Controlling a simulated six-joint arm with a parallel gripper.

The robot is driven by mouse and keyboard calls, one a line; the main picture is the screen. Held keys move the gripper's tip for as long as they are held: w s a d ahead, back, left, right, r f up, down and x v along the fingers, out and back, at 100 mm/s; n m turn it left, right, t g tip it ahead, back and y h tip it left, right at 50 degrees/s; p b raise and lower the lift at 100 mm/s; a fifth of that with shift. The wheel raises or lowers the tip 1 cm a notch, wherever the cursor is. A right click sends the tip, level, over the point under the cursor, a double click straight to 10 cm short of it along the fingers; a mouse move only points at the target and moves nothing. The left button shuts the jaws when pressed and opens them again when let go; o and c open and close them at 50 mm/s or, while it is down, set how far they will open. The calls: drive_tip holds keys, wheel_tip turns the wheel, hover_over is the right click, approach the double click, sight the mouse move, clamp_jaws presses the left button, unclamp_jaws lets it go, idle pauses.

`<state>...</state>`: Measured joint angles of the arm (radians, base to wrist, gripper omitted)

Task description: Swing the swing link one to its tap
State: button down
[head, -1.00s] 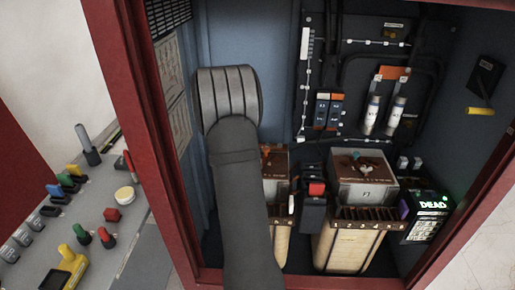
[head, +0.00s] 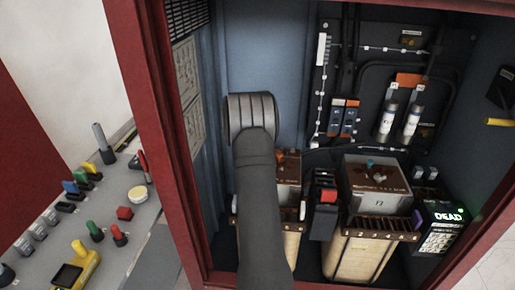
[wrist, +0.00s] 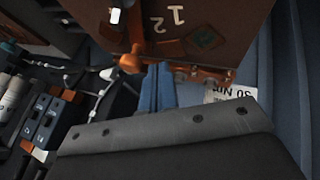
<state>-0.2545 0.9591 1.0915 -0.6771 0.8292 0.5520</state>
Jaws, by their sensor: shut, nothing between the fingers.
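In the head view my wrist covers the gripper, over the left transformer (head: 290,167), whose top shows a small orange part. The link itself is mostly hidden there.
The right transformer (head: 375,180) stands beside a red-topped black unit (head: 324,190). A display reading "DEAD" (head: 441,227) is at the right. Fuses (head: 399,117) and switches (head: 343,118) are on the back wall. The red cabinet frame (head: 150,120) borders the left, with a control desk (head: 90,215) outside.

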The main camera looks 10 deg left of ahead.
drive_tip(key=shift+w+d+f, duration=0.15)
drive_tip(key=shift+w+d, duration=0.05)
drive_tip(key=shift+d, duration=0.8)
drive_tip(key=shift+d+m+h, duration=0.3)
drive_tip(key=shift+m, duration=0.3)
drive_tip(key=shift+d+m+g+h, duration=0.6)
drive_tip(key=shift+d+m+g, duration=0.45)
drive_tip(key=shift+m, duration=0.55)
drive_tip(key=shift+s+d, duration=0.1)
drive_tip(key=shift+d, duration=0.35)
